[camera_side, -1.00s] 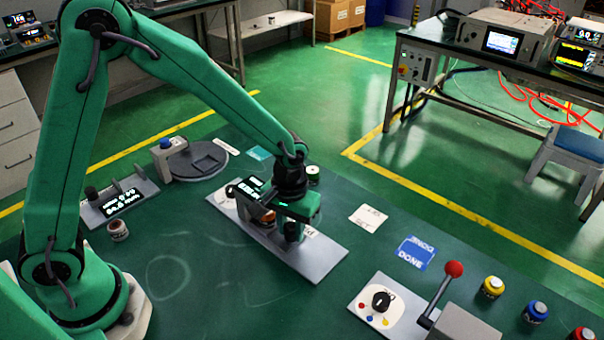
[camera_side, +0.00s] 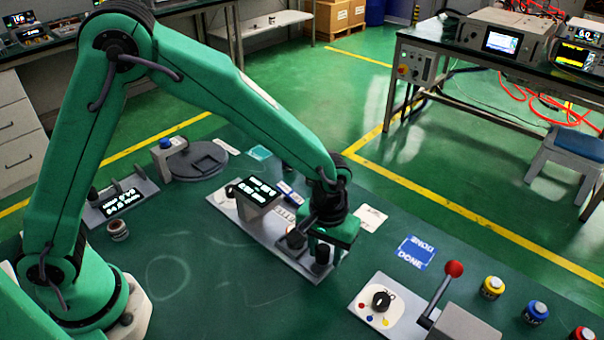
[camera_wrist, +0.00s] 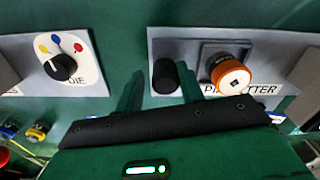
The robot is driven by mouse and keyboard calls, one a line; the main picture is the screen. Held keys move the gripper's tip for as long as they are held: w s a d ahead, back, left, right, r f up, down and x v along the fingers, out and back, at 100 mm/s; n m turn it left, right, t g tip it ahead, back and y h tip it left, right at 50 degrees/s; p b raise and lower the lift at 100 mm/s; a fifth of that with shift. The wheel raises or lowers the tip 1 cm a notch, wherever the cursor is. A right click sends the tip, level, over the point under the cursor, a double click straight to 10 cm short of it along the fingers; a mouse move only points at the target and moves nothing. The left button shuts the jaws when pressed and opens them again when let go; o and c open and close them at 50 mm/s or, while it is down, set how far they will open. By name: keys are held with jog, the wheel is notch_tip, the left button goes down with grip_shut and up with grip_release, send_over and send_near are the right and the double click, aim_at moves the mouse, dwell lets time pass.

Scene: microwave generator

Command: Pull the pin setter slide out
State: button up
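The pin setter is a grey plate (camera_side: 225,212) on the green table, with a lit display (camera_side: 260,191) on top. In the wrist view its label is partly hidden by my gripper. A black upright knob (camera_wrist: 166,77) and an orange-ringed part with a white face (camera_wrist: 231,75) in a dark square frame stand on it. In the side view the knob (camera_side: 322,254) is under my gripper (camera_side: 331,240), at the plate's right end. In the wrist view my gripper's fingers (camera_wrist: 161,82) stand either side of the knob, with a narrow gap at the left finger.
To the right are a die panel (camera_side: 377,307) with a black dial, a red-ball lever (camera_side: 454,269) and yellow (camera_side: 492,288), blue (camera_side: 535,311) and red buttons. A blue DONE card (camera_side: 416,253) and a white card (camera_side: 372,218) lie nearby. The front table area is clear.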

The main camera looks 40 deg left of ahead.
jog(key=shift+o, duration=1.1)
jog(key=shift+r, duration=3.85)
jog(key=shift+a+r, duration=0.1)
jog(key=shift+r, duration=0.05)
